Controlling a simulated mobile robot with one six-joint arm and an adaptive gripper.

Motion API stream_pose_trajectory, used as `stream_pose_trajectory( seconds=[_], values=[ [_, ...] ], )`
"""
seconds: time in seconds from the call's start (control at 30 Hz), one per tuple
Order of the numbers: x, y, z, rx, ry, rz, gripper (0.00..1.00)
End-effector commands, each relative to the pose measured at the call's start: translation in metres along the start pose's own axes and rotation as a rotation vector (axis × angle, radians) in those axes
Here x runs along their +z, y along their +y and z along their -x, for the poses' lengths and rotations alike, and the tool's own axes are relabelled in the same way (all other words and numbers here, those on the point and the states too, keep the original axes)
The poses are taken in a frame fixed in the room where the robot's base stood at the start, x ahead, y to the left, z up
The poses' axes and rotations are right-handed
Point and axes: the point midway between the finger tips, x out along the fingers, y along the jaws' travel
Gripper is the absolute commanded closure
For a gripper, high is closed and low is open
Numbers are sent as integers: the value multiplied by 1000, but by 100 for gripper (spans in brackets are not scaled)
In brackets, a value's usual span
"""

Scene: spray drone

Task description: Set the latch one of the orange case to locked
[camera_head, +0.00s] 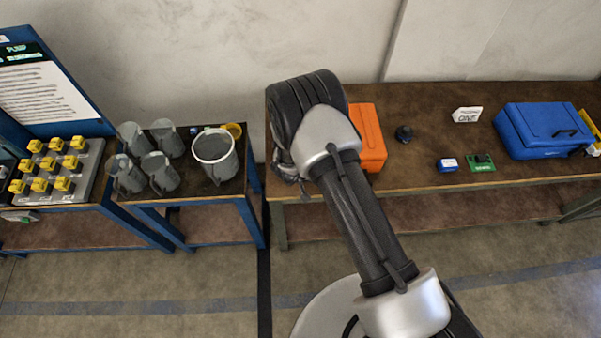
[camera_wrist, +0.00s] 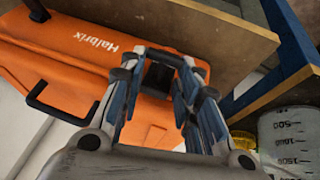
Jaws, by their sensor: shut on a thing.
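The orange case (camera_head: 368,135) lies on the brown table in the head view, its left part hidden behind my arm. In the wrist view the orange case (camera_wrist: 75,60) fills the left, with white "Halbrix" lettering and a black handle (camera_wrist: 62,112). My gripper (camera_wrist: 160,70) is at the case's edge, shut on a dark latch (camera_wrist: 159,77) between its fingertips. Whether this latch is locked cannot be told. Another black part (camera_wrist: 38,10), perhaps the second latch, shows at the upper left.
A side table at left holds a white bucket (camera_head: 215,158) and several grey jugs. Table space right of the orange case is partly clear.

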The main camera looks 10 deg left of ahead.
Motion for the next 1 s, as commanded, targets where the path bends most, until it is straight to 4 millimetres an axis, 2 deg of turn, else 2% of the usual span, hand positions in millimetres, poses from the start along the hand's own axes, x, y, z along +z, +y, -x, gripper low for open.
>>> stream_pose_trajectory(
  seconds=[0.17,0.2,0.5,0.83,1.0],
  values=[
    [0,-3,0,-5,1,15,100],
    [0,-3,0,-5,1,15,69],
    [0,-2,0,-2,0,8,49],
    [0,-1,2,-1,1,4,49],
    [-1,-1,20,-2,3,4,49]
  ],
)
